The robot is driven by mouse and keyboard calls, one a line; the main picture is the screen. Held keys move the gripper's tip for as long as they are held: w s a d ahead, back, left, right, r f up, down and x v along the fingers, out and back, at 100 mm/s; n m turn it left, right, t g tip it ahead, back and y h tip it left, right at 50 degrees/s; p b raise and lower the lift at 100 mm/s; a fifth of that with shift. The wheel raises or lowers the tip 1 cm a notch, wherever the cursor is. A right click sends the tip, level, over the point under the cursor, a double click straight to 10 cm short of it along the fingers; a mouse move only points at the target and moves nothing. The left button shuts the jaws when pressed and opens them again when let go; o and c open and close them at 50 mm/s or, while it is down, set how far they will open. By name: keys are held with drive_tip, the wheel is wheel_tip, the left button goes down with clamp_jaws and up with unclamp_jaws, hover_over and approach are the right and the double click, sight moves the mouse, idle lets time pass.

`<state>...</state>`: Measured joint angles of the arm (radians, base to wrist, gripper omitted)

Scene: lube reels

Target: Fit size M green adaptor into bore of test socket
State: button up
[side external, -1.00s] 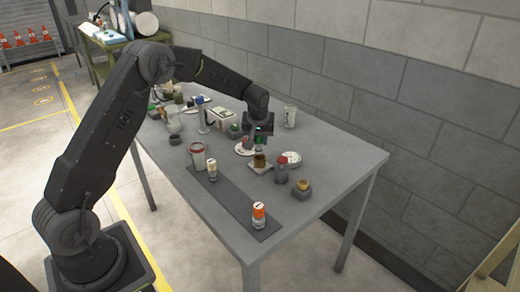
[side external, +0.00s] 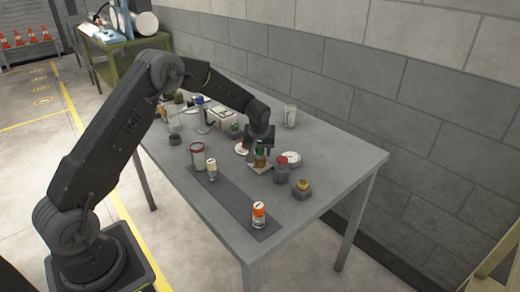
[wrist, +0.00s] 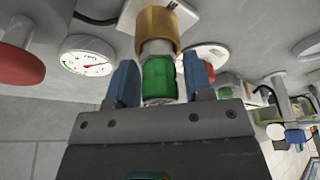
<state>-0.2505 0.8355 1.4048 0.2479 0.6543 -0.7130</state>
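The green adaptor (wrist: 159,79) is held between the two blue fingers of my gripper (wrist: 160,82), its pale metal end pointing away from the gripper. In the side external view my gripper (side external: 261,148) points down over the table with the green adaptor (side external: 261,155) at its fingertips. The brass-coloured test socket (side external: 260,162) is directly below, on a pale square base (side external: 259,170). In the wrist view the socket (wrist: 158,27) lines up roughly with the adaptor's metal end. That end reaches the socket's rim in the picture; I cannot tell how far it is inside the bore.
A red-topped grey part (side external: 281,166) and a dial gauge (wrist: 87,55) stand close to the socket. A grey part with a brass top (side external: 302,188), a red-rimmed cup (side external: 197,156) and an orange-topped bottle (side external: 259,215) are nearby. The table's front right is clear.

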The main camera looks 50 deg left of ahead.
drive_tip(key=shift+o, duration=0.6)
